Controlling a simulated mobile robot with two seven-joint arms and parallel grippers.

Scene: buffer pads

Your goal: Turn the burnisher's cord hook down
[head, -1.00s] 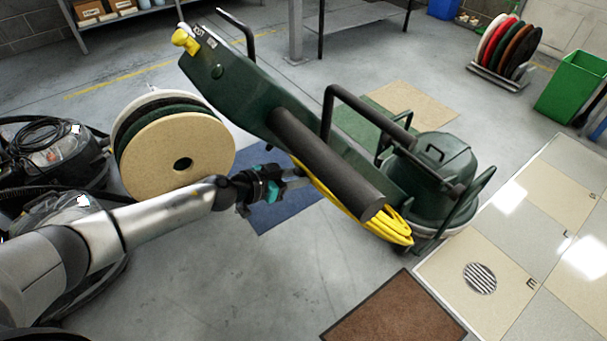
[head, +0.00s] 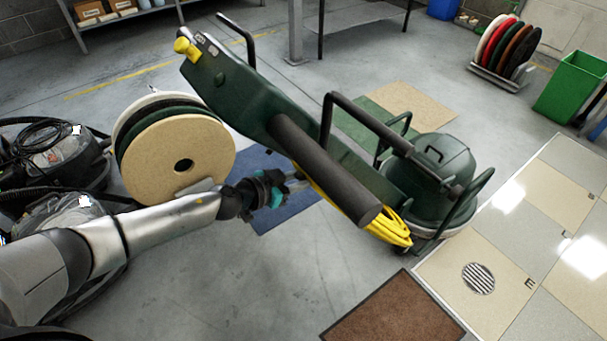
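The green burnisher (head: 236,100) stands in the middle, its long handle body slanting from upper left down to the round motor head (head: 433,170) at right. A yellow knob-like part (head: 186,47) sits at its upper left end. A yellow cord (head: 385,232) hangs in loops under the dark grey cylinder (head: 325,170). I cannot make out the cord hook clearly; the cylinder and my gripper hide much of that area. My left gripper (head: 297,182) reaches in from the left beside the cylinder's underside, near the cord. Its fingertips are partly hidden. My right gripper is not in view.
A stack of round pads (head: 170,150) stands close behind my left arm. Black vacuum machines (head: 50,160) crowd the left. A blue mat (head: 280,215) and a brown mat (head: 393,312) lie on the floor. Open floor lies at the lower middle.

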